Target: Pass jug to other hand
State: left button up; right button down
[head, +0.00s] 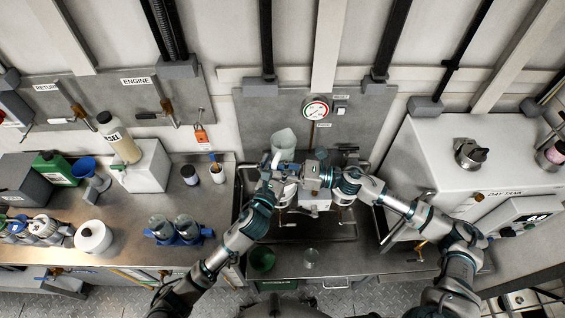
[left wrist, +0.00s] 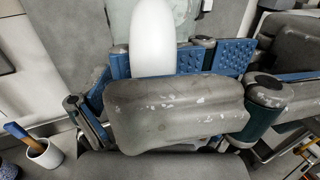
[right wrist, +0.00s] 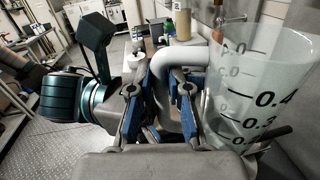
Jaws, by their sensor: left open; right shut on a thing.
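The jug (head: 284,139) is translucent with a white handle and is held up over the sink area in front of the back wall. In the right wrist view the jug (right wrist: 262,88) shows black scale marks, and its white handle (right wrist: 178,56) runs down between the blue pads of my right gripper (right wrist: 172,95), which is shut on it. My left gripper (head: 270,170) is open and close beside the handle from the left. In the left wrist view the white handle (left wrist: 153,38) stands at the blue finger pads; I cannot tell whether they touch it.
The steel bench on the left holds a white canister (head: 94,237), a blue funnel (head: 86,168), a green bottle (head: 54,168) and a brush cup (head: 217,172). A green cup (head: 262,259) and a clear glass (head: 310,258) stand at the front edge. A pressure gauge (head: 316,109) is on the wall.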

pick_arm(q)
jog(key=c, duration=1.3)
jog(key=shift+o, duration=0.2)
pick_arm(e)
jog(key=c, duration=1)
grip_release()
jog(key=shift+c, duration=0.2)
